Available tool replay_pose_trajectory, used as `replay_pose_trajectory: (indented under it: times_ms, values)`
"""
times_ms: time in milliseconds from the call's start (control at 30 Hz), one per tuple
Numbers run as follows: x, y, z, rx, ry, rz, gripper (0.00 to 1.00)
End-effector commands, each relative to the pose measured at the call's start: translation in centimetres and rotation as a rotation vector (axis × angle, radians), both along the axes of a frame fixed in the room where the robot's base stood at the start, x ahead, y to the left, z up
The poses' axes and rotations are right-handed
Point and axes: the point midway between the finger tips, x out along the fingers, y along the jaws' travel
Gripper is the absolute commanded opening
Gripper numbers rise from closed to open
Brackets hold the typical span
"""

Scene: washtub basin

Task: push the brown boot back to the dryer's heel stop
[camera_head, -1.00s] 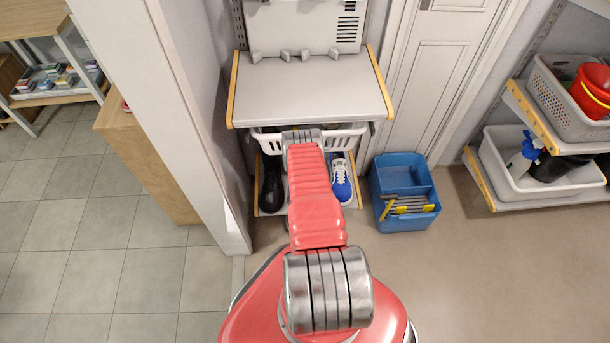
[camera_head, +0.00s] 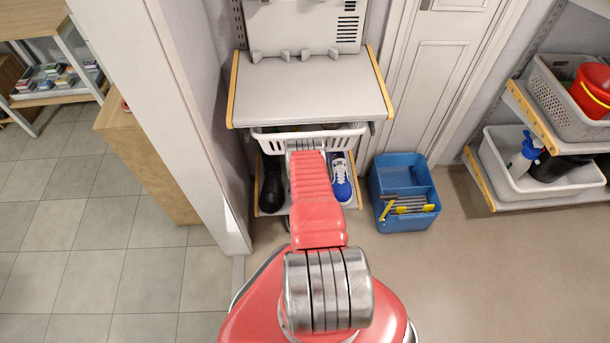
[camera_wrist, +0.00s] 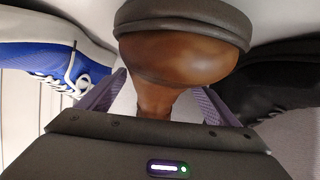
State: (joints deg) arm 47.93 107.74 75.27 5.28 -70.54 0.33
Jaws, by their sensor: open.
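The brown boot (camera_wrist: 180,58) fills the upper middle of the wrist view, with a dark rim band across its top. Its narrow brown part reaches down between the two purple fingers of my gripper (camera_wrist: 160,98). The fingers are apart, one on each side; I cannot tell whether they touch the boot. In the head view my own arm hides the boot and gripper, its far end at the white basket. The heel stop cannot be made out in either view.
A blue and white shoe (camera_head: 341,178) and a black shoe (camera_head: 271,185) flank my arm on the low shelf. A white basket (camera_head: 335,140) hangs above them, under a grey shelf (camera_head: 310,92). A blue caddy (camera_head: 408,215) stands right. Open floor lies in front.

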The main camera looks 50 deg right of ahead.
Motion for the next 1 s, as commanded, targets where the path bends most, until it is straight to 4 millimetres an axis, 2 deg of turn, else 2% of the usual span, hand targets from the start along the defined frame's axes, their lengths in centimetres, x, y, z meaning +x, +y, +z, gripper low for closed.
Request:
replay_pose_trajectory:
  times_ms: [200, 700, 1000]
  values:
    - [0.52, -0.75, -0.40, 0.001, 0.001, 0.000, 0.84]
    - [0.51, -0.74, -0.37, 0.001, 0.001, 0.000, 0.84]
    - [0.51, -0.74, -0.37, 0.001, 0.001, 0.000, 0.63]
